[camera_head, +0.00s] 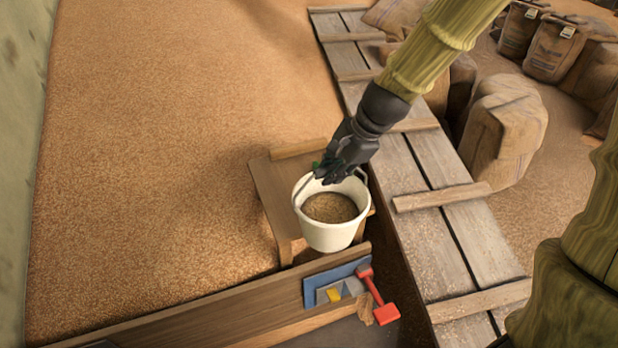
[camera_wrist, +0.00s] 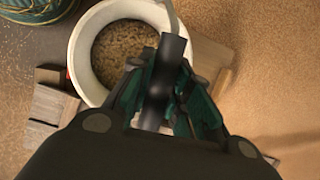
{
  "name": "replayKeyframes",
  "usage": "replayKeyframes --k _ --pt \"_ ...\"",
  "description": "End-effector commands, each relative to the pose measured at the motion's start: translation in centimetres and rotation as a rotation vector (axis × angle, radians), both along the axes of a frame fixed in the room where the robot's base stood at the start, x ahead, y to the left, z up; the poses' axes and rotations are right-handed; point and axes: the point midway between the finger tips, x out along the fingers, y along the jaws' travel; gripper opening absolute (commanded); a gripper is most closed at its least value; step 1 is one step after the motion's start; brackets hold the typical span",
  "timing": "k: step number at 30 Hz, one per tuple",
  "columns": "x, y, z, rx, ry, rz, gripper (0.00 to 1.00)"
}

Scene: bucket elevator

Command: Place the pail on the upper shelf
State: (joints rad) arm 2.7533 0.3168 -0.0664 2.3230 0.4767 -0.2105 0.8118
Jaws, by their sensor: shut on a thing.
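The white pail (camera_head: 329,235) holds brown grain and has a wire handle with a dark grip. In the head view it is upright at the middle, in front of a wooden shelf (camera_head: 268,192). My gripper (camera_head: 335,172) is above the pail, shut on its handle. In the wrist view the pail's rim (camera_wrist: 88,75) is at the upper left, and my gripper (camera_wrist: 165,95) closes around the dark handle grip. Whether the pail's base touches anything is hidden. I cannot tell from these views which shelf is the upper one.
Grain fills the left side. A plank walkway (camera_head: 425,190) runs along the right, with sacks (camera_head: 503,130) beyond it.

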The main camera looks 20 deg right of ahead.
Motion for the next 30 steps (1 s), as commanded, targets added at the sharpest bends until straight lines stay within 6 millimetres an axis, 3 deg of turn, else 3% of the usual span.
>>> replayKeyframes --k 5,30 --pt "1.5 -0.3 0.3 0.0 -0.003 -0.013 0.0" --pt "13.7 0.6 -0.8 0.0 -0.003 -0.007 0.0"
